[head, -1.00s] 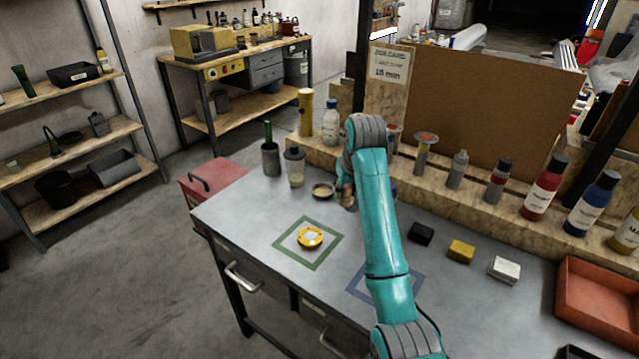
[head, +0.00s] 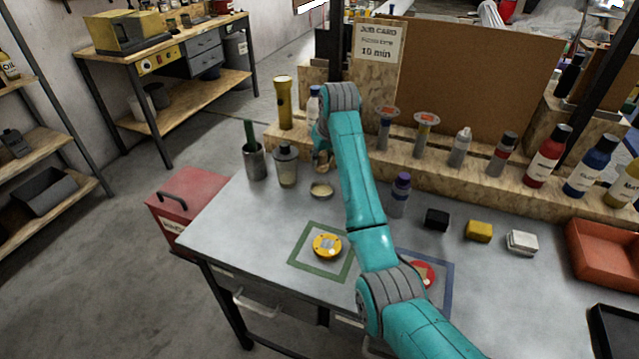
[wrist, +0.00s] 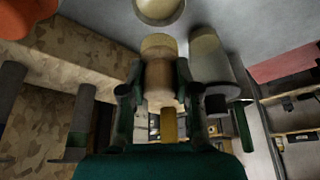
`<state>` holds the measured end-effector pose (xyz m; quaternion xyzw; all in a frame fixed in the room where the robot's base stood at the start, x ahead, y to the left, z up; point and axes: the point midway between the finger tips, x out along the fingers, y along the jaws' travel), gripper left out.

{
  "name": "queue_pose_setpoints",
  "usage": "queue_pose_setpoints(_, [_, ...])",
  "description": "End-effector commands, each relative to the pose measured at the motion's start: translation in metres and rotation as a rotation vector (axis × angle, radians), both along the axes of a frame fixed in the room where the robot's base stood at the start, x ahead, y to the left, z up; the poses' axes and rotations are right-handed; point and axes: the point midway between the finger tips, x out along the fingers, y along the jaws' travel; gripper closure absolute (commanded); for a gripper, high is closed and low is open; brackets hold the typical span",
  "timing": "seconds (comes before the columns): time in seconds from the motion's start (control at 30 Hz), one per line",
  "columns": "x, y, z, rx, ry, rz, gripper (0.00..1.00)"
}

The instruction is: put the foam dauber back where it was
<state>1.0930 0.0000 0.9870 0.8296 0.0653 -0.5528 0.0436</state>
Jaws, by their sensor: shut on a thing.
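My gripper (wrist: 162,95) is shut on a cylinder with a cream top and tan body, which looks like the foam dauber (wrist: 160,75). In the head view, my gripper (head: 322,158) is partly hidden behind my teal arm, above the back of the bench near the shelf. The dauber's far end and its clearance from the bench cannot be told. A small round dish (head: 321,190) stands in front of my gripper; it also shows at the top of the wrist view (wrist: 160,8).
A grey-lidded jar (head: 286,168) and a cup with a green handle (head: 254,160) stand left of my gripper. A wooden shelf (head: 455,166) with several bottles runs behind. A yellow disc (head: 327,246) sits in a green square; a red disc (head: 424,273) sits in a blue one.

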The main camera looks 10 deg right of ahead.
Motion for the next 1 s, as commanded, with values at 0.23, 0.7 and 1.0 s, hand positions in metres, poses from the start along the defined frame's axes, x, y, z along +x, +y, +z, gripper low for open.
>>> queue_pose_setpoints(0.23, [0.0, 0.0, -0.034, 0.0, 0.0, 0.0, 1.0])
queue_pose_setpoints(0.7, [0.0, 0.0, -0.084, -0.001, -0.001, 0.0, 1.0])
queue_pose_setpoints(1.0, [0.0, 0.0, -0.086, 0.0, 0.0, 0.0, 1.0])
